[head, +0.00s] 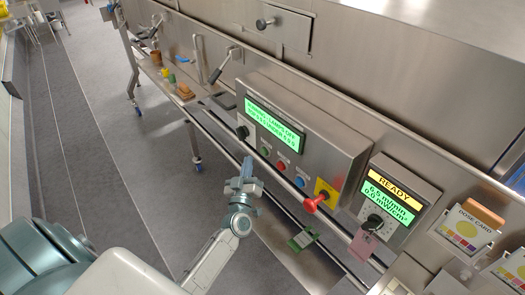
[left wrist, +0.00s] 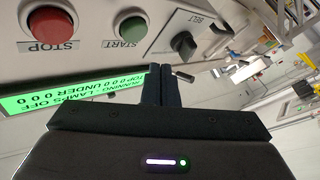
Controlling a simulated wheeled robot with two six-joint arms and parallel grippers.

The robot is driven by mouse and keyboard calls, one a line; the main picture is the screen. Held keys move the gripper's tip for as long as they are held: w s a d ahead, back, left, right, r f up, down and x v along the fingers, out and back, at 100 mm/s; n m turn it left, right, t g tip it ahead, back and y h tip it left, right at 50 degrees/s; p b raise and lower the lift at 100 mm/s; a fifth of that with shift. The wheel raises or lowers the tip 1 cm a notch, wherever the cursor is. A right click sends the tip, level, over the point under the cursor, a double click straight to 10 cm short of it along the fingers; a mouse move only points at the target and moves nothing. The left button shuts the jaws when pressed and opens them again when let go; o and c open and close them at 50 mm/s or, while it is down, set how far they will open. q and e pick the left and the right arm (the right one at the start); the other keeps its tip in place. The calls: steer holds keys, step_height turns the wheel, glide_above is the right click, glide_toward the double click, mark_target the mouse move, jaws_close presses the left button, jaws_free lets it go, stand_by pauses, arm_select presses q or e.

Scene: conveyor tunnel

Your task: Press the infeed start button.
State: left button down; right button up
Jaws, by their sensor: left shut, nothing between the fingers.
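The green START button (head: 266,152) sits on the front of the steel control box, between the black belt knob (head: 242,132) and the red STOP button (head: 281,165). In the left wrist view, which is turned over, the green button (left wrist: 133,30) shows near the top with the START label beside it. My left gripper (head: 247,162) is shut and empty. In the head view its tips are just below and left of the green button. In the left wrist view its tips (left wrist: 161,70) appear apart from the button, pointing between it and the knob. My right gripper is out of view.
The box's green screen (head: 274,124) reads running, lamps off. A READY display box (head: 395,205) is further right. A rail runs below the box.

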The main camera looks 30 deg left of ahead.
arm_select(q)
steer(key=shift+s+a+p, duration=0.15)
steer(key=shift+s+a, duration=0.1)
steer(key=shift+s, duration=0.3)
steer(key=shift+s+a+p, duration=0.15)
steer(key=shift+s+a, duration=0.05)
steer(key=shift+s, duration=0.35)
steer(key=s+d+f+m+g+h, duration=0.1)
steer(key=s+f+m+g+h, duration=0.3)
steer(key=f, duration=0.8)
steer(key=s+d+f+m+g, duration=0.15)
steer(key=s+f, duration=0.45)
steer(key=f, duration=0.7)
steer(key=s+d+f+m+g+h, duration=0.25)
steer(key=s+f, duration=0.25)
steer(key=f, duration=0.7)
steer(key=s+f+g, duration=0.3)
steer(key=s+f, duration=0.3)
steer(key=s, duration=0.5)
steer(key=s+f+m+g, duration=0.1)
steer(key=s+f+g, duration=0.3)
steer(key=s, duration=0.7)
steer(key=s+f+m+g, duration=0.1)
steer(key=s+f+g, duration=0.2)
steer(key=s+f, duration=0.5)
steer(key=s+b, duration=0.1)
steer(key=s, duration=0.2)
steer(key=shift+s+g, duration=0.3)
steer(key=shift+g, duration=0.1)
